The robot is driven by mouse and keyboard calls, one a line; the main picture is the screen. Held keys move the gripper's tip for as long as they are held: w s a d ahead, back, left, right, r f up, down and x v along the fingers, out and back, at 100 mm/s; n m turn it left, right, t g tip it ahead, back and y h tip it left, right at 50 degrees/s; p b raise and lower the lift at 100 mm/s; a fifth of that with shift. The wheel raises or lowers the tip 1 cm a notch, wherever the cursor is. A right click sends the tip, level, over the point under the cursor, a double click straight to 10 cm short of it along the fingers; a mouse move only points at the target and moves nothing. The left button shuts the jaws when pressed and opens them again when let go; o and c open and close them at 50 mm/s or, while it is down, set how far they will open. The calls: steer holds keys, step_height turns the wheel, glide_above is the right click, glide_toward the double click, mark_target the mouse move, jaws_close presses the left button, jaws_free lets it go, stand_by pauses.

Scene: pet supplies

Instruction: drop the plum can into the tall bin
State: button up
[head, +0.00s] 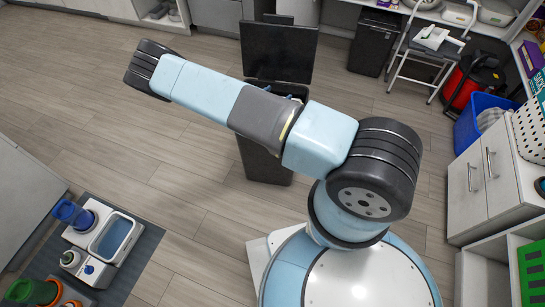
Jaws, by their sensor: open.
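A tall dark bin (262,165) stands on the floor just beyond my base, with its lid (278,52) raised at the back. My arm crosses in front of the bin and hides much of its opening. Small blue parts show at the bin's mouth, but I cannot tell what they are. My gripper is not visible; the arm runs left to a dark joint and nothing beyond it shows. I cannot make out the plum can in this view.
A grey mat (150,243) at lower left holds a blue tray (112,238) and several colored containers. Another dark bin (373,42), a step stool (425,62), a red machine (472,82) and a blue basket (480,122) stand upper right.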

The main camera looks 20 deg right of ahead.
steer(key=shift+r, duration=0.1)
steer(key=s+r, duration=1.2)
steer(key=s, duration=0.2)
steer(key=shift+r, duration=0.35)
steer(key=shift+a, duration=0.1)
